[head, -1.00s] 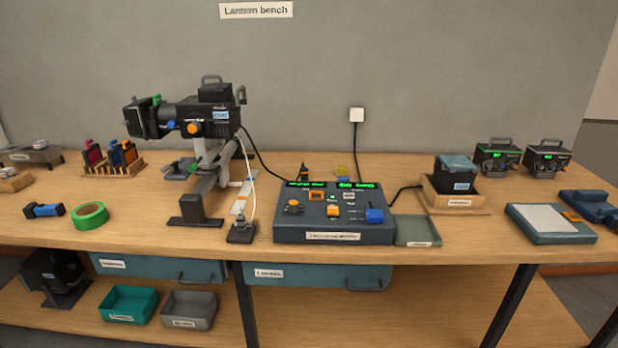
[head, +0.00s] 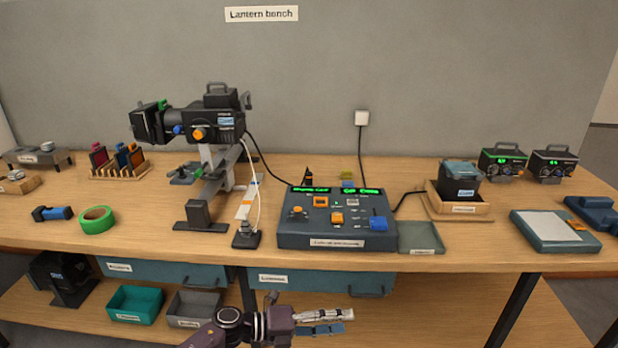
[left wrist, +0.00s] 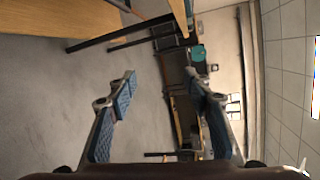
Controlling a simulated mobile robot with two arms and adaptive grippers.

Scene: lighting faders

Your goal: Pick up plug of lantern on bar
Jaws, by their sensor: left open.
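The black lantern (head: 215,125) sits on a bar stand on the bench. A white cable runs from it down to a small black block (head: 246,237) left of the console; this looks like the plug end, but its shape is too small to tell. A dark cable runs from the lantern toward the back of the console, where a small black upright piece (head: 308,176) stands. My left gripper (head: 322,322) is low in front of the bench, below the console, apart from both. In the left wrist view the gripper (left wrist: 160,88) is open and empty, facing the room.
The console (head: 337,222) has lit green displays. A grey-green tray (head: 420,237) lies to its right, and a green tape roll (head: 97,220) to the left. Blue drawers (head: 165,274) hang under the bench front, above a shelf with bins (head: 135,304). Bench surface between tape and stand is clear.

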